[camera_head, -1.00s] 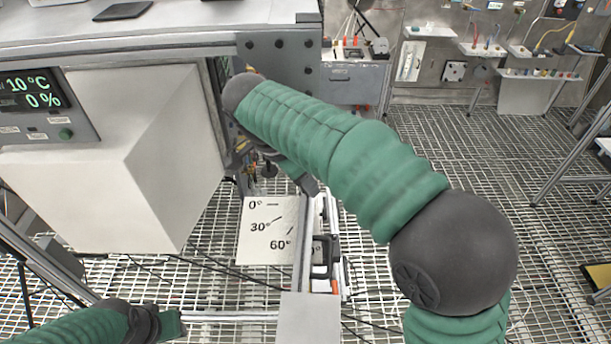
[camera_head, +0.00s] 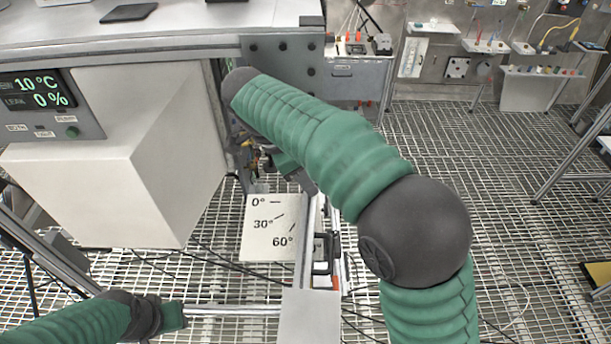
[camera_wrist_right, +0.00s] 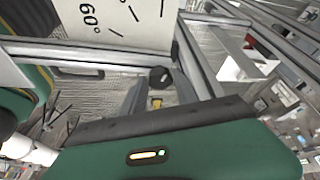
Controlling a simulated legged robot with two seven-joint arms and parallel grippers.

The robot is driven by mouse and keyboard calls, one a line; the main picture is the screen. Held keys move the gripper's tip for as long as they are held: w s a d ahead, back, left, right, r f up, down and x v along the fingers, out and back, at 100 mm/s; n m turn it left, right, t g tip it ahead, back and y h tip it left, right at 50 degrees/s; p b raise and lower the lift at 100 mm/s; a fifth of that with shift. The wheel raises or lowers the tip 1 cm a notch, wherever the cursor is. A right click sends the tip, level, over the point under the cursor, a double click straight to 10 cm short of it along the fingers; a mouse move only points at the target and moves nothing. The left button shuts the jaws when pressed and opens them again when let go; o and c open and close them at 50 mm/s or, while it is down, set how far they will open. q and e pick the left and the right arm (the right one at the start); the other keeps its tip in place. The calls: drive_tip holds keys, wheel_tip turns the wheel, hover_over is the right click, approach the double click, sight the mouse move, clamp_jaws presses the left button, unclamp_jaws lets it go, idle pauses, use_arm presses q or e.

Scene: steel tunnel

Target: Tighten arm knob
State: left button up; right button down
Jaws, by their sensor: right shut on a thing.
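A small dark knob (camera_wrist_right: 160,75) shows in the right wrist view, beside a metal rail and below the white angle plate (camera_wrist_right: 98,22). My right gripper (camera_wrist_right: 161,86) has its two grey fingers on either side of the knob and is shut on it. In the head view my right gripper (camera_head: 303,181) is largely hidden behind my own green arm, and I cannot make out the knob there. The angle plate (camera_head: 262,238) in the head view reads 0°, 30° and 60°. My left gripper (camera_head: 172,316) is low at the left, away from the plate; its jaw opening is unclear.
A white box-shaped housing (camera_head: 110,180) and a display panel (camera_head: 45,100) stand at the left under a grey worktop (camera_head: 170,38). A metal rail with a black handle (camera_head: 322,255) runs right of the plate. Loose cables cross the grated floor (camera_head: 470,180).

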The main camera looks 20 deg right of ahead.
drive_tip(key=c, duration=1)
unclamp_jaws()
drive_tip(key=shift+o, duration=0.2)
